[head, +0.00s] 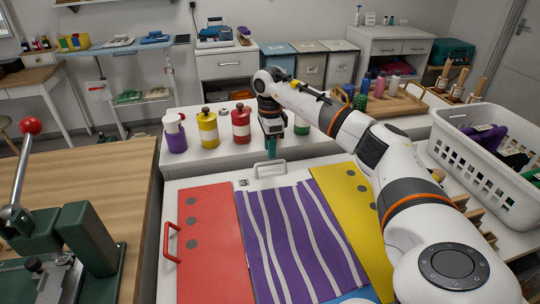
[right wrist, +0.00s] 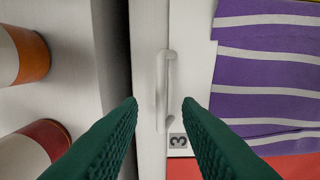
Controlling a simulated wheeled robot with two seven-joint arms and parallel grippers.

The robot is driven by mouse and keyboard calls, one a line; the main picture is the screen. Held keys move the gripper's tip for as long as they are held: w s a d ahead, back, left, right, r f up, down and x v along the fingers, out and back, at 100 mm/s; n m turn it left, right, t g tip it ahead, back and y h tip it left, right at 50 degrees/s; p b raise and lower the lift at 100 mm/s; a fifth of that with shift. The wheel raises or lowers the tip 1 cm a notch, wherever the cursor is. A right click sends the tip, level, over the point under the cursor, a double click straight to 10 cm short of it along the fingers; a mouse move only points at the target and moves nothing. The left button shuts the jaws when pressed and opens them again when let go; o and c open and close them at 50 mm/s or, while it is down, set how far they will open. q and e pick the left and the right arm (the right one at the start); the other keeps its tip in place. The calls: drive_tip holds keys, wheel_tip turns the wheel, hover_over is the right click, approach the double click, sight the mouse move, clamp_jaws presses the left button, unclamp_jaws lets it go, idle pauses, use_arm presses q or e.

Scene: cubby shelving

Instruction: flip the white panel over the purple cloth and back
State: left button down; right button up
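The purple cloth (head: 290,240) with white stripes lies flat between a red panel (head: 212,225) and a yellow panel (head: 350,215); it also shows in the right wrist view (right wrist: 265,60). A white panel (head: 215,176) with a white handle (head: 260,171) lies beyond the cloth's far edge. In the right wrist view, the handle (right wrist: 168,80) and a "3" label (right wrist: 178,141) show. My right gripper (head: 271,156) is above the handle, its green fingers (right wrist: 161,103) open on either side of it, nothing between them clearly gripped. My left gripper is out of view.
Purple, yellow and red bottles (head: 241,126) stand on the white ledge behind the panels. A white basket (head: 485,150) is at the right. A green press with a red-knobbed lever (head: 30,125) stands at the left. A red handle (head: 171,242) sticks out from the red panel.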

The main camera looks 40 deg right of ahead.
drive_tip(key=shift+f, duration=1.85)
clamp_jaws()
